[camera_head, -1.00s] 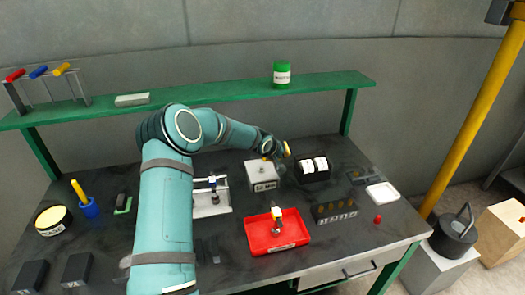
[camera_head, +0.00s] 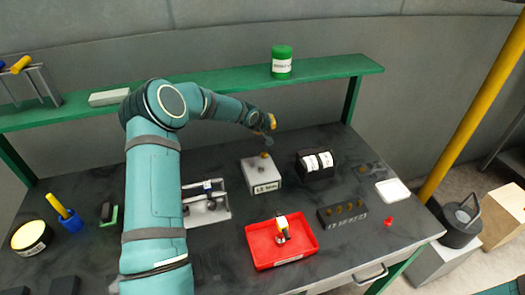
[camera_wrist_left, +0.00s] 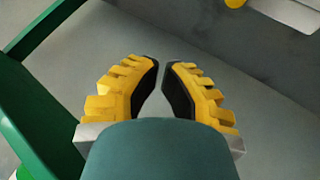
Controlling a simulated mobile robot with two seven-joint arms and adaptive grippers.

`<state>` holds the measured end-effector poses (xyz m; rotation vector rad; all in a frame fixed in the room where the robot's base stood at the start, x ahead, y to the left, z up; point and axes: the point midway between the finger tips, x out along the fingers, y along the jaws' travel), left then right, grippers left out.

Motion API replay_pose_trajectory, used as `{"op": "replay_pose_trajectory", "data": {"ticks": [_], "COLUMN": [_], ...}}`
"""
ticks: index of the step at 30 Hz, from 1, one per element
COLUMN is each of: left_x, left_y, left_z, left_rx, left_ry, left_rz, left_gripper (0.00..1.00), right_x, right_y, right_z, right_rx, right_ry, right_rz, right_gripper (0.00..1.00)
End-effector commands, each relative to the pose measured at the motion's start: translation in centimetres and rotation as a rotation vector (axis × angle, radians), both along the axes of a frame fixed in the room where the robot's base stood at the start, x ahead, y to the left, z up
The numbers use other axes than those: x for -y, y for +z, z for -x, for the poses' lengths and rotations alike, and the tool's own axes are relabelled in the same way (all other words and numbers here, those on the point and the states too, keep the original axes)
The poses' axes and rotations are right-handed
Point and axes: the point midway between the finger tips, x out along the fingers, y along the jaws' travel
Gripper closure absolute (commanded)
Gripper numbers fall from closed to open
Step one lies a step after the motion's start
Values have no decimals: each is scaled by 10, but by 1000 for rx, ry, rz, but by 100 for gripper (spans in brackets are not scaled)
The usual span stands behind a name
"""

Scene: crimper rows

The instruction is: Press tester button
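The tester is not in the wrist view. My right gripper is not in view.
A green shelf (camera_head: 215,87) runs behind the table with a green can (camera_head: 282,62) on it. A black holder with white rolls (camera_head: 318,162), a red tray (camera_head: 256,252) and a dark block with brass knobs (camera_head: 342,214) surround the tester. A metal fixture (camera_head: 206,205) stands left.

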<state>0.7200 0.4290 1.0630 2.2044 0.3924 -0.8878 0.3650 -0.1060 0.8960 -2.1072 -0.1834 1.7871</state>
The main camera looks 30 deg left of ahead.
Motion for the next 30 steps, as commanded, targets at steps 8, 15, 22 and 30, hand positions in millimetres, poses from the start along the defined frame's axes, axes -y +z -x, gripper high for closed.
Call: {"op": "replay_pose_trajectory", "data": {"ticks": [8, 15, 22, 30], "left_x": [0, 0, 0, 0], "left_y": [0, -5, -25, -61], "left_z": [0, 0, 0, 0], "left_rx": [0, 0, -1, -1], "left_ry": [0, 0, 0, -1], "left_rz": [0, 0, 0, 1], "left_gripper": [100, 100, 100, 100], "right_x": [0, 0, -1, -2], "right_y": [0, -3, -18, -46], "right_z": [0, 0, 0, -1], "right_rx": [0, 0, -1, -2], "right_ry": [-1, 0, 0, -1], "right_rz": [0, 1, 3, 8], "right_gripper": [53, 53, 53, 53]}}
